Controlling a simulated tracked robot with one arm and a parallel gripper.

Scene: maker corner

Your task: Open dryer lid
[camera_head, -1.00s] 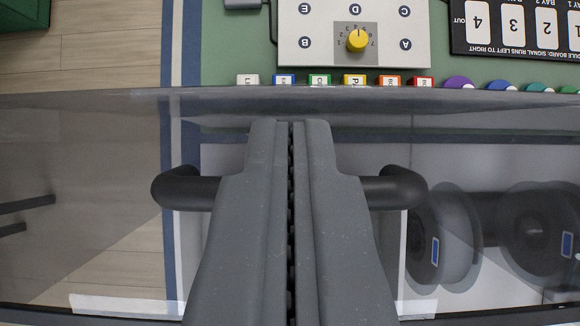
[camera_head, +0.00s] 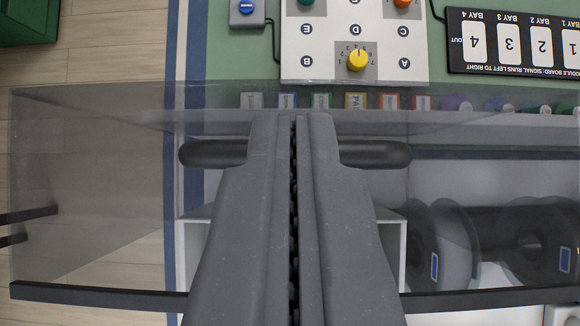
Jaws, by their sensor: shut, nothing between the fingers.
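The dryer lid (camera_head: 95,200) is a clear, smoky panel with a dark bar along its near edge. It spans most of the camera view. A black bar handle (camera_head: 375,155) is fixed to it and runs left and right behind my gripper. My gripper (camera_head: 300,118) is shut and empty, with its fingers over the middle of the handle. The fingers hide that middle part, and I cannot tell whether they touch it.
Beyond the lid, a white board with a yellow knob (camera_head: 357,60) lies on a green mat (camera_head: 228,60). A row of small coloured blocks (camera_head: 321,101) shows through the lid. A black module board (camera_head: 510,42) lies at the far right. Wooden floor (camera_head: 105,40) is at the left.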

